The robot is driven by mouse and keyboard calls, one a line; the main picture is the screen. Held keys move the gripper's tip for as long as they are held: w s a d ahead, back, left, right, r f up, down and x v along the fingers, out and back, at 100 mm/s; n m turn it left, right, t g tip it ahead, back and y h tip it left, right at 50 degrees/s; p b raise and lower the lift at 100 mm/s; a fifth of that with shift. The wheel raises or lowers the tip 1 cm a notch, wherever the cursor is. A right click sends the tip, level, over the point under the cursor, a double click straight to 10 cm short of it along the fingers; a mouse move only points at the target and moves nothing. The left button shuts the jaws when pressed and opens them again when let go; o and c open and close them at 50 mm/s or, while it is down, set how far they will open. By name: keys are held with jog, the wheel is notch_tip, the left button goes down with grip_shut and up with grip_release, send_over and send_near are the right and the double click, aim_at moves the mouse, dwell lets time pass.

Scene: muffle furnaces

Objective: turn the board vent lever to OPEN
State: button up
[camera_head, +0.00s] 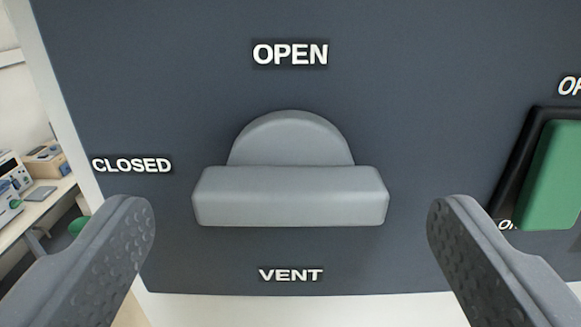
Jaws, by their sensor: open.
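The vent lever (290,197) is a light grey bar that lies level across a round grey hub (290,140) on the dark board (190,90). Its left end is on the side of the CLOSED label (132,165). The OPEN label (290,54) is above the hub, and the VENT label (290,275) is below the bar. My gripper (290,220) is open, with one finger to the left and one to the right of the bar. Both fingers appear apart from it, and nothing is between them but the lever.
A green rocker switch (553,175) in a black frame is at the right edge, close to my right finger. A bench (45,205) with instruments is at the far left, beyond the board's edge.

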aim_at(290, 188)
jog(key=shift+w+p, duration=0.95)
jog(key=shift+w, duration=0.25)
